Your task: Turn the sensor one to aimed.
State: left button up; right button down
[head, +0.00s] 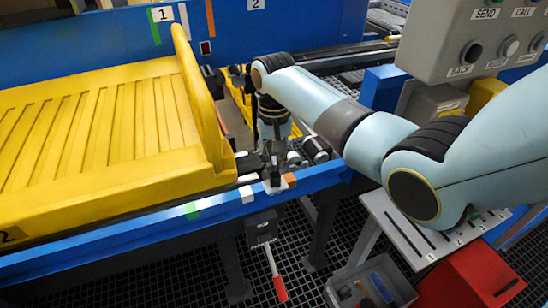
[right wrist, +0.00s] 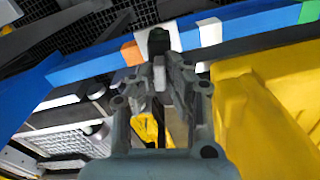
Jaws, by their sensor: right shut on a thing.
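Sensor one appears to be the small dark piece (head: 274,184) on the blue front rail (head: 150,226), beside white and orange marks. In the right wrist view it is a black block (right wrist: 158,41) beyond my fingertips, between an orange mark (right wrist: 132,53) and a white mark (right wrist: 210,32). My right gripper (head: 272,166) reaches down over the rail and is shut on this piece. The fingers (right wrist: 160,75) hide its lower part, and its exact facing is hard to tell. My left gripper is not in view.
A large yellow tray (head: 212,120) lies on the conveyor, close left of my right gripper. A lever with a red handle (head: 279,288) hangs below the rail. A button panel (head: 480,45) stands at upper right. A grey bin (head: 345,280) and a red box (head: 470,285) are at lower right.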

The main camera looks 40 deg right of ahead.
aim_at(274, 160)
jog(key=shift+r+n+p, duration=0.25)
jog(key=shift+n+p, duration=0.45)
jog(key=shift+p, duration=0.3)
jog(key=shift+f+n+p, duration=0.15)
jog(key=shift+n+p, duration=0.3)
jog(key=shift+n, duration=0.25)
jog(key=shift+f, duration=0.1)
jog(key=c, duration=1.4)
grip_release()
jog(key=shift+o, duration=0.2)
notch_tip(274, 160, up, 12)
